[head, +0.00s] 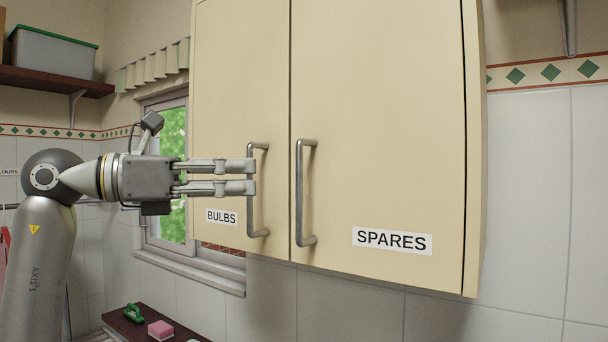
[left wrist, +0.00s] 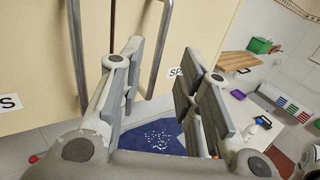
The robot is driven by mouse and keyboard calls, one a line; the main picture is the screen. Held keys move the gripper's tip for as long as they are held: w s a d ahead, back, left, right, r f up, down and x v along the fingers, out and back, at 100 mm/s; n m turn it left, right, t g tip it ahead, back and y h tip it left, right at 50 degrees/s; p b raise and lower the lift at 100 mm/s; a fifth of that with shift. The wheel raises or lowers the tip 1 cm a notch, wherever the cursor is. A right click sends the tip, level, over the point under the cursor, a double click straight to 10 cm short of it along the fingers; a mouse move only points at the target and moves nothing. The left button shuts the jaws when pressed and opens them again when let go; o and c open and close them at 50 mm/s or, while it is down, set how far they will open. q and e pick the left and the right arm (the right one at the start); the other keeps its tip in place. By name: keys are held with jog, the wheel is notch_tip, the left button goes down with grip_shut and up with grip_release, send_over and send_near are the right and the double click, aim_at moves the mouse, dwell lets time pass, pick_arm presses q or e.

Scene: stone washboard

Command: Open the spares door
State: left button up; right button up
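The spares door (head: 385,130) is the right cream door of a wall cabinet, closed, with a SPARES label (head: 392,241) low on it. Its upright grey bar handle (head: 299,195) is near its left edge. My left gripper (head: 252,177) is open and empty, pointing right, its fingertips overlapping the bulbs handle in the head view and left of the spares handle. In the left wrist view the spares handle (left wrist: 158,45) appears between the open fingers (left wrist: 162,65), beyond the tips; contact cannot be seen. My right gripper is not in view.
The closed bulbs door (head: 235,80) is on the left, with its own bar handle (head: 252,215); in the left wrist view that handle (left wrist: 75,45) is left of the fingers. A window (head: 173,170) is behind my arm. A low ledge below holds a pink sponge (head: 160,330).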

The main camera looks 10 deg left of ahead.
aim_at(293, 175)
pick_arm(q)
jog(key=p+x, duration=0.3)
jog(key=x, duration=0.7)
jog(key=shift+p, duration=0.4)
grip_shut()
